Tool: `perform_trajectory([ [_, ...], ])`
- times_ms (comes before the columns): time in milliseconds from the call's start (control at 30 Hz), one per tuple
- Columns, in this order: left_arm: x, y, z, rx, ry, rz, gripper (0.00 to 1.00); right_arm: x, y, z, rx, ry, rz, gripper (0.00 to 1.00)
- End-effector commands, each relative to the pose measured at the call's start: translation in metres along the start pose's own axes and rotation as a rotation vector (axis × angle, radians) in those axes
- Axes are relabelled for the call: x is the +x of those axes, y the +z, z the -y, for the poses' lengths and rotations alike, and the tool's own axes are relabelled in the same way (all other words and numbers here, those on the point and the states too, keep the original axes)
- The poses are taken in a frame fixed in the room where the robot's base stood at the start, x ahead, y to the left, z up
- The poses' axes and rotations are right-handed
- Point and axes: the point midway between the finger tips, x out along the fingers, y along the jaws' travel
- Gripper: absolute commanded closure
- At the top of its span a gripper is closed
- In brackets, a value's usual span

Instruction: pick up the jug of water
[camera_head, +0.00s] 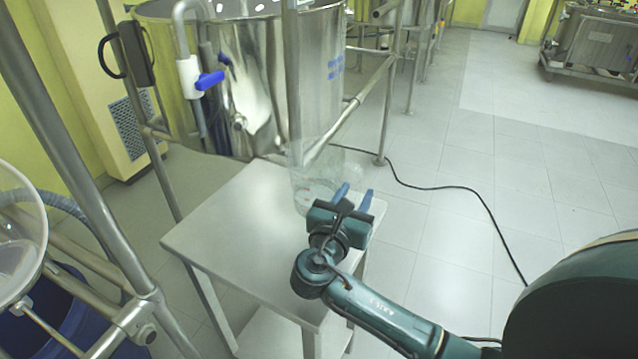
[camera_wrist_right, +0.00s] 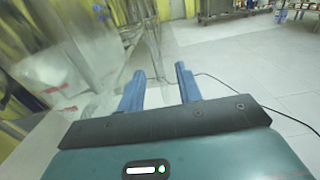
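A clear, see-through jug (camera_head: 303,190) with small red marks stands on the right part of a small metal table (camera_head: 225,215). Its outline is faint against the steel behind it. In the right wrist view the jug (camera_wrist_right: 68,92) shows large and blurred on the left, beside the fingers and not between them. My right gripper (camera_head: 354,195) is at the table's right edge, just right of the jug. I cannot tell whether the gripper body touches the jug. My left gripper is out of view.
A large steel vessel (camera_head: 265,75) with pipes stands behind the table. Steel frame posts (camera_head: 75,165) rise at the left, and a thin vertical post (camera_head: 293,90) passes close by the jug. A black cable (camera_head: 450,187) lies on the clear floor at right.

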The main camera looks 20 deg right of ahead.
Motion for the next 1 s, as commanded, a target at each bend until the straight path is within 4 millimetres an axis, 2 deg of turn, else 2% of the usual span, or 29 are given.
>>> perform_trajectory([
  [100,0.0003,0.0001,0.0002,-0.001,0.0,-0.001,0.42,0.0124,-0.0001,0.0005,-0.001,0.0,0.001,0.65],
  [367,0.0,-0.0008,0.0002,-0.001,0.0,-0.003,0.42,0.0147,-0.0002,0.0004,0.0,0.001,-0.001,0.65],
  [800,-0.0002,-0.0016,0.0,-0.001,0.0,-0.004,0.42,0.0142,-0.0002,0.0004,0.0,0.001,-0.001,1.0],
  [1000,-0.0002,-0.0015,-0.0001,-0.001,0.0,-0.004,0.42,0.0142,-0.0003,0.0004,-0.001,0.001,-0.001,1.0],
])
